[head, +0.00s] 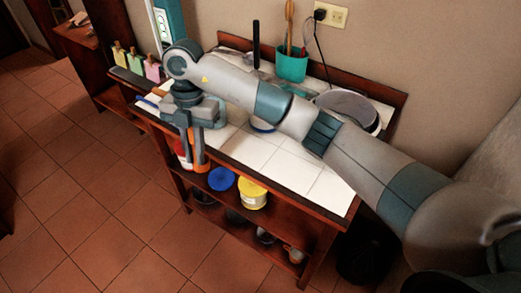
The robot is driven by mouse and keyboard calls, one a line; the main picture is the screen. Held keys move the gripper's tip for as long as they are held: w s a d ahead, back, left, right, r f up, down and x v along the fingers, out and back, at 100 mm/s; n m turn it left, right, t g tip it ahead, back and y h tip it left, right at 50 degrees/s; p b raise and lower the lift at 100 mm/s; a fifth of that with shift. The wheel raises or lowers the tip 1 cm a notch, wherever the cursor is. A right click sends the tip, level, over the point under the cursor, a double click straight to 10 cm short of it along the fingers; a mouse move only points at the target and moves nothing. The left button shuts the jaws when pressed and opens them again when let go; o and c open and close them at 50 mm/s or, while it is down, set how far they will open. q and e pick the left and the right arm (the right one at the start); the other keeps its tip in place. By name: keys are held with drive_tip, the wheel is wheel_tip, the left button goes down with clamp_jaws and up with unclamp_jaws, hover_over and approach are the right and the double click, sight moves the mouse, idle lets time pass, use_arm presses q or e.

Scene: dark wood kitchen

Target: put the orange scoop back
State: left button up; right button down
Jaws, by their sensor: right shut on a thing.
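My right arm reaches across the tiled counter from the right. My right gripper (195,160) points down at the counter's front left edge, in front of the cart's upper shelf. It is shut on a narrow orange thing (200,147), which looks like the orange scoop; it hangs downward and is partly hidden by the fingers. The scoop's bowl cannot be made out. My left gripper is not in view.
The white-tiled counter (322,183) carries a teal utensil cup (292,66) and a round pot (350,108) at the back. A blue lid (222,179) and a yellow tub (252,194) sit on the shelf below. Open tiled floor (110,215) lies at the front left.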

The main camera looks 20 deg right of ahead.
drive_tip(key=shift+a, duration=0.15)
drive_tip(key=shift+d+r, duration=0.1)
drive_tip(key=shift+d, duration=0.25)
drive_tip(key=s+d+r+n+t+p, duration=0.1)
drive_tip(key=s+d+r+n+p, duration=0.1)
drive_tip(key=d, duration=0.9)
drive_tip(key=s+d+r+n+h+p, duration=0.1)
drive_tip(key=s+d+r+p, duration=0.3)
drive_tip(key=d, duration=0.7)
drive_tip(key=shift+s+r+n+t+p, duration=0.15)
drive_tip(key=shift+s+n+t+p, duration=0.2)
drive_tip(key=shift+n, duration=0.45)
drive_tip(key=shift+w, duration=0.1)
